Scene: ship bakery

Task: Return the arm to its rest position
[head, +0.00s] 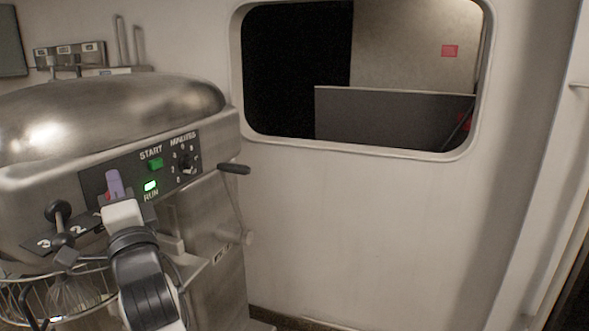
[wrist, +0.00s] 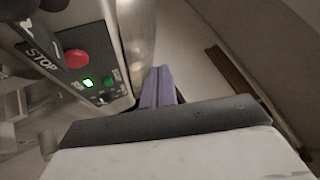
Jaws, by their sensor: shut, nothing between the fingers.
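My gripper (head: 115,183) is in front of the mixer's control panel in the head view, with its purple fingers pointing up and my wrist below them. In the wrist view the purple fingers (wrist: 158,88) are together, with nothing between them. The mixer (head: 110,110) is a large steel machine at the left. Its green RUN light (head: 150,186) is lit, and it also glows in the wrist view (wrist: 89,84). The red stop button (wrist: 76,60) shows beside the fingers in the wrist view and is mostly hidden behind my gripper in the head view.
A black-knobbed lever (head: 234,169) sticks out at the mixer's right side. A wire bowl guard (head: 62,290) and whisk are below the mixer head. A window opening (head: 360,151) is in the pale wall. Room right of the mixer looks clear.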

